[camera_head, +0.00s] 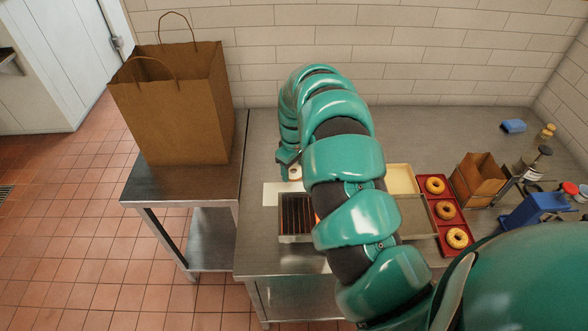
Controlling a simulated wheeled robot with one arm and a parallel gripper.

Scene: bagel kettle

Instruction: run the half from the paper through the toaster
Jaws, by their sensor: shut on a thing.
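My gripper (290,165), largely hidden behind my teal arm, is shut on a pale bagel half (295,173). The half shows just below the jaws, over the far part of the white paper (274,194); I cannot tell whether it touches the paper. The toaster (297,226) is in front of the paper, nearer to me. Its dark slatted top is visible, with an orange glow at its right, where my arm covers part of it.
Right of my arm are a cream board (402,179), a red tray (434,183) with whole bagels, a small brown box (480,180) and a blue device (530,211). A large paper bag (175,105) stands on the left side table. The back counter is mostly clear.

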